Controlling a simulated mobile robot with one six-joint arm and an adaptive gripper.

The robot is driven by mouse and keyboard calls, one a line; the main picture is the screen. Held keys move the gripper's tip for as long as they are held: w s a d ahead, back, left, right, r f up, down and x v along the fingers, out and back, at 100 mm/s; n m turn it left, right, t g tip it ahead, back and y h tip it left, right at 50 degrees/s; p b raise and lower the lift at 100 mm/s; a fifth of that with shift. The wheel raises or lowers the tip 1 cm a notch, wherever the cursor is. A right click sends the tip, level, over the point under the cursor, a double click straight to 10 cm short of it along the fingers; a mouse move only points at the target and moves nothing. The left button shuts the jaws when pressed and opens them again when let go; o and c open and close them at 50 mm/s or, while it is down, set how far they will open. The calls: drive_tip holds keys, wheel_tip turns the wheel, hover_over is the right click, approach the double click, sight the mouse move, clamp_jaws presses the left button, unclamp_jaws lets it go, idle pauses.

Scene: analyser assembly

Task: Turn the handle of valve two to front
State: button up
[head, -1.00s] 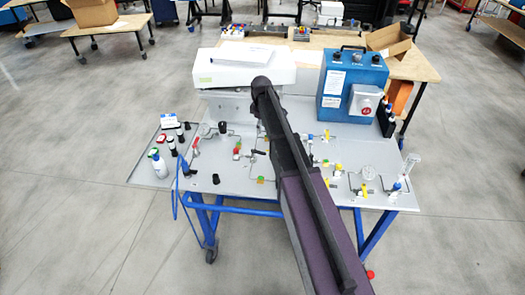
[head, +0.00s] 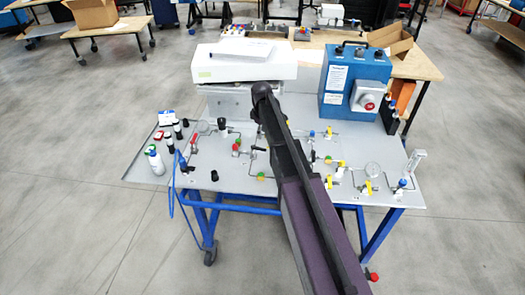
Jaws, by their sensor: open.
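The analyser panel (head: 215,180) is a grey board on a blue frame, with several small valves and thin tubes. A red-handled valve (head: 193,145) stands at the left, and another valve with a red top (head: 236,147) stands left of my arm. I cannot tell which is valve two; no label is readable. My arm crosses the middle of the panel and hides part of it. My gripper is not visible; it is hidden by my arm.
A blue control box (head: 352,82) and a white device (head: 245,62) stand at the back of the panel. A flow gauge (head: 415,162) stands at the right edge.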

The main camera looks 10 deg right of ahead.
sight(262, 149)
drive_tip(key=shift+f+b, duration=3.85)
drive_tip(key=shift+f, duration=0.25)
clamp_jaws()
drive_tip(key=shift+d, duration=0.25)
drive_tip(key=shift+a, duration=0.25)
